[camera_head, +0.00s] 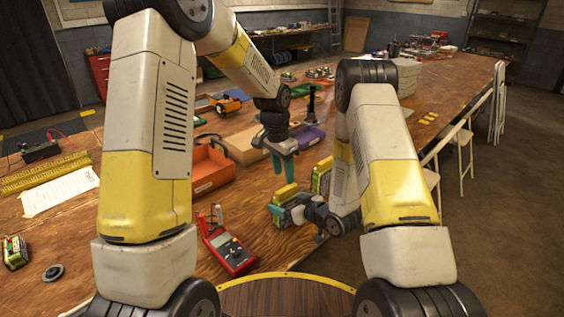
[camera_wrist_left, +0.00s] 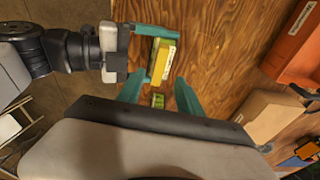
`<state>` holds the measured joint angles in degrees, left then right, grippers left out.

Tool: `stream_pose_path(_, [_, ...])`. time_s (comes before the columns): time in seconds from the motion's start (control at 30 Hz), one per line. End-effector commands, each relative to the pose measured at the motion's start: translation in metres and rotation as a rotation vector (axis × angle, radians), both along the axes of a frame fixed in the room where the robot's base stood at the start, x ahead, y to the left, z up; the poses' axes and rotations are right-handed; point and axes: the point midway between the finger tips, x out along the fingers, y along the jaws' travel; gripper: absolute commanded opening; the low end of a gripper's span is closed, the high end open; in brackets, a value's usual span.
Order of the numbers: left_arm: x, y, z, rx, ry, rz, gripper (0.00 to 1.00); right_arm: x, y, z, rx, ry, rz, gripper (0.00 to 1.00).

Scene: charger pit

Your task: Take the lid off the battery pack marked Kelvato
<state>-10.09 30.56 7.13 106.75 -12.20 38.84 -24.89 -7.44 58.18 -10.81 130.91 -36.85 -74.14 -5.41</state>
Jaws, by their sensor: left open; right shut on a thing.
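A green battery pack with a yellow lid (camera_head: 285,193) is between the fingers of my right gripper (camera_head: 290,213), which is shut on it. The left wrist view shows the same yellow lid (camera_wrist_left: 161,58), with a pale label whose lettering I cannot read. My left gripper (camera_head: 283,165) is open and empty, pointing down above and behind that pack. A second green pack with a yellow top (camera_head: 322,177) stands behind it, partly hidden by my right arm. A small green part (camera_wrist_left: 158,101) shows between my left fingers (camera_wrist_left: 158,93) in the wrist view.
A red multimeter (camera_head: 228,250) lies nearby at the left front. An orange bin (camera_head: 211,168), a cardboard tray (camera_head: 243,150) and a purple tray (camera_head: 307,137) stand further back. Another small pack (camera_head: 14,252) is at far left. The table's right edge is close to my right arm.

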Motion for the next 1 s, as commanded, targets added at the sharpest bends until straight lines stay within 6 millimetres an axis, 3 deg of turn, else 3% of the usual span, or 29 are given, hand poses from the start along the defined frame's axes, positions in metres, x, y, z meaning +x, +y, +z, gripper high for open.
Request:
stream_pose_path(0.1, [0.001, -0.003, -0.025, 0.002, 0.005, 0.000, 0.43, 0.000, -0.001, 0.000, -0.001, -0.001, -0.001, 0.13])
stream_pose_path(0.3, [0.004, -0.007, -0.055, 0.001, 0.003, 0.000, 0.43, 0.001, -0.001, 0.000, -0.001, -0.001, -0.001, 0.13])
stream_pose_path(0.5, [0.006, -0.008, -0.070, 0.000, 0.002, 0.001, 0.43, 0.001, -0.001, 0.000, -0.001, -0.001, -0.001, 0.13])
stream_pose_path(0.8, [0.007, -0.008, -0.071, 0.000, 0.000, 0.001, 0.43, 0.001, -0.001, 0.000, -0.001, -0.002, -0.001, 0.13])
stream_pose_path(1.0, [0.007, -0.008, -0.071, 0.000, 0.000, 0.001, 0.05, 0.001, -0.001, 0.000, -0.001, -0.002, -0.001, 0.13])
